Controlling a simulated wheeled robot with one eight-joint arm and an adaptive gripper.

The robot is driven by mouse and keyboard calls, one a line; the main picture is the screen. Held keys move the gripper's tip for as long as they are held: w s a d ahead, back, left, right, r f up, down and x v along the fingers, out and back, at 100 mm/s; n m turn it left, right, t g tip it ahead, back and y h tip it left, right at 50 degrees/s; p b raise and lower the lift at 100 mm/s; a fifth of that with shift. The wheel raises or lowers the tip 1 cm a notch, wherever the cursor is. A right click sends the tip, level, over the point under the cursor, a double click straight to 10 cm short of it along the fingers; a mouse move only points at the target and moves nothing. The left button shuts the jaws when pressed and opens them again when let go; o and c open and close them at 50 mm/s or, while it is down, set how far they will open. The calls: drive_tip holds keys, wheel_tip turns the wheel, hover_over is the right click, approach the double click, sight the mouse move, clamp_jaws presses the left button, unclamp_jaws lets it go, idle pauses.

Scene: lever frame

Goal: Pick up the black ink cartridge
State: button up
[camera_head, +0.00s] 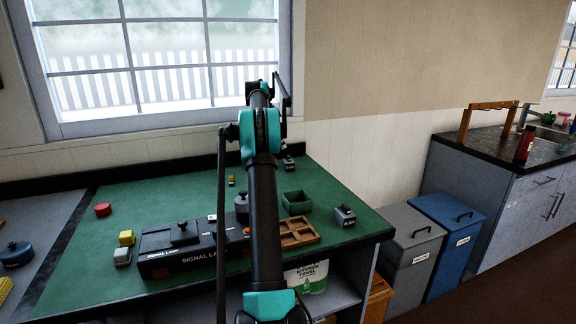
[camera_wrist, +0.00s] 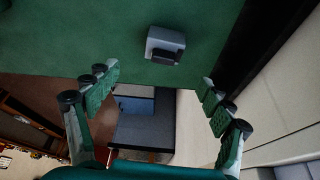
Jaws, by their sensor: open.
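A small grey block with a black part on top (camera_wrist: 165,45) sits on the green mat in the wrist view, near the table's edge. It looks like the black ink cartridge, though no label can be read there. In the head view, a small dark block (camera_head: 289,162) near the back right corner seems to be the same piece. A similar grey-and-dark block with a label (camera_head: 345,215) stands nearer the right edge. My gripper (camera_wrist: 160,78) is open and empty, its fingers spread wide, with the block ahead between their lines. In the head view its fingers cannot be made out clearly.
A green open box (camera_head: 297,203) and a brown compartment tray (camera_head: 298,232) stand near the right of the mat. A black signal lamp case (camera_head: 190,255) lies in front. The wall and window border the back; grey (camera_head: 410,245) and blue (camera_head: 450,225) bins stand right.

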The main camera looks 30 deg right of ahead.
sight(289, 161)
drive_tip(key=x, duration=0.6)
drive_tip(key=shift+w+x, duration=0.2)
drive_tip(key=shift+x, duration=1.15)
drive_tip(key=shift+w+x, duration=0.15)
drive_tip(key=shift+x, duration=1.15)
drive_tip(key=c, duration=1.3)
drive_tip(key=shift+o, duration=0.2)
